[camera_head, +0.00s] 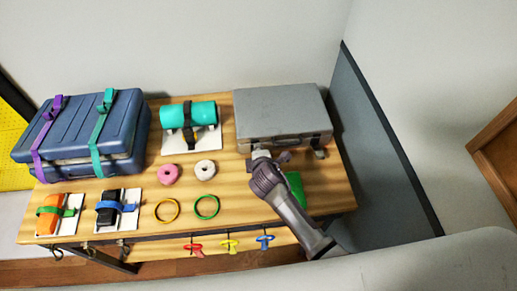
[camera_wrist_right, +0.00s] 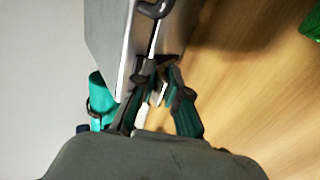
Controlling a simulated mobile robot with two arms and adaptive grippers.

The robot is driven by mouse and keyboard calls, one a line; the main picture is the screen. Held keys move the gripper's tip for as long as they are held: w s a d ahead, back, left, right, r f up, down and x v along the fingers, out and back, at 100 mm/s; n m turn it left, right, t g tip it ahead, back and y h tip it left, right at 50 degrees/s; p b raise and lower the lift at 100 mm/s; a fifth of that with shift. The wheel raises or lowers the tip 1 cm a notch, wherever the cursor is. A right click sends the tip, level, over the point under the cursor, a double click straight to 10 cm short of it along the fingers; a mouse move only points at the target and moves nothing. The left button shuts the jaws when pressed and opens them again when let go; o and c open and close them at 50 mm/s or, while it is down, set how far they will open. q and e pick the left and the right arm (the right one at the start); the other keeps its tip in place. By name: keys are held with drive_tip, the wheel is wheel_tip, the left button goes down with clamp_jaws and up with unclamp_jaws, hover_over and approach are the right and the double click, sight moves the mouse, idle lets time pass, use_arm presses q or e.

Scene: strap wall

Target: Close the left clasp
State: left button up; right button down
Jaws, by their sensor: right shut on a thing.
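The grey case (camera_head: 284,108) stands at the back right of the wooden table. It also shows in the wrist view (camera_wrist_right: 118,35). Its right clasp (camera_head: 320,153) hangs at the lower front. My right gripper (camera_head: 262,158) is at the left end of the case front and covers the left clasp in the head view. In the wrist view my right gripper's fingers (camera_wrist_right: 160,92) are closed around a small metal part at the case edge, apparently the left clasp (camera_wrist_right: 162,90). The clasp's exact angle is hard to tell. My left gripper is not in view.
A green object (camera_head: 295,185) lies beside my right forearm. A teal roll (camera_head: 188,114) on a white stand is left of the case. A grey partition (camera_head: 380,140) stands right.

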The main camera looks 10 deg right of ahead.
drive_tip(key=shift+s+f, duration=0.2)
drive_tip(key=shift+f, duration=0.15)
drive_tip(key=c, duration=1.5)
unclamp_jaws()
drive_tip(key=o, duration=0.3)
drive_tip(key=shift+w+r, duration=0.15)
drive_tip(key=shift+r, duration=0.1)
drive_tip(key=v, duration=1.2)
drive_tip(key=shift+d, duration=0.1)
